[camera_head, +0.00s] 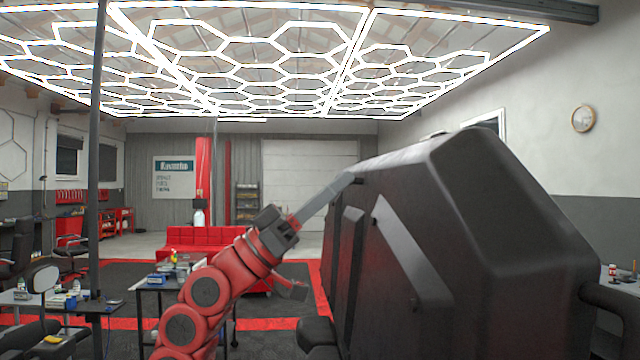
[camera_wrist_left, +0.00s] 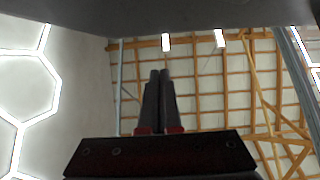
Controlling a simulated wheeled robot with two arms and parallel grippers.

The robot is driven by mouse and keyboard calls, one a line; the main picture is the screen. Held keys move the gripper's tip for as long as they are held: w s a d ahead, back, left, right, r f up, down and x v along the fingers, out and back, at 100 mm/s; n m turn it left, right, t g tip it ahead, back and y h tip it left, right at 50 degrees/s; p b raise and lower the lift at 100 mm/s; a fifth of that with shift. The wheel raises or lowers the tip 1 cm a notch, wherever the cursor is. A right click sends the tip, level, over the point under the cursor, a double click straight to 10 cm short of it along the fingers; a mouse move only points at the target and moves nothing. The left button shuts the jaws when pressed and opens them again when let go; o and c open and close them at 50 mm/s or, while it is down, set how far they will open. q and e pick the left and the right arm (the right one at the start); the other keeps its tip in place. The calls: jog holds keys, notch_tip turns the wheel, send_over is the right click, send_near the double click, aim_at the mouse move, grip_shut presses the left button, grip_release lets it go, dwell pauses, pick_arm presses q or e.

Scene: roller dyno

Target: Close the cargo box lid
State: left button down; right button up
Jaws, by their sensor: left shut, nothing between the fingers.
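The black cargo box (camera_head: 480,220) fills the right of the head view, its large shell standing tall and tilted. A ribbed face with a grey bar (camera_head: 412,255) is turned to the left. I cannot tell clearly where the lid meets the body. My left gripper (camera_head: 350,180) reaches in from the left, with its shut, empty fingers at the upper left edge of the shell. Whether they touch it is unclear. In the left wrist view the fingers (camera_wrist_left: 160,75) are together, below a dark surface (camera_wrist_left: 170,12) across the top. My right gripper is out of view.
A dark pole (camera_head: 97,150) stands at the left, by a small table (camera_head: 160,285) with items. A red sofa-like block (camera_head: 200,238) is behind my left arm. A dark curved bar (camera_head: 612,298) juts out at the right. Open floor lies behind.

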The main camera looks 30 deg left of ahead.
pick_arm(q)
jog(key=w+d+r+p, duration=0.2)
jog(key=w+d+p, duration=0.1)
jog(key=w+d, duration=0.1)
jog(key=shift+d, duration=0.8)
jog(key=shift+w, duration=0.15)
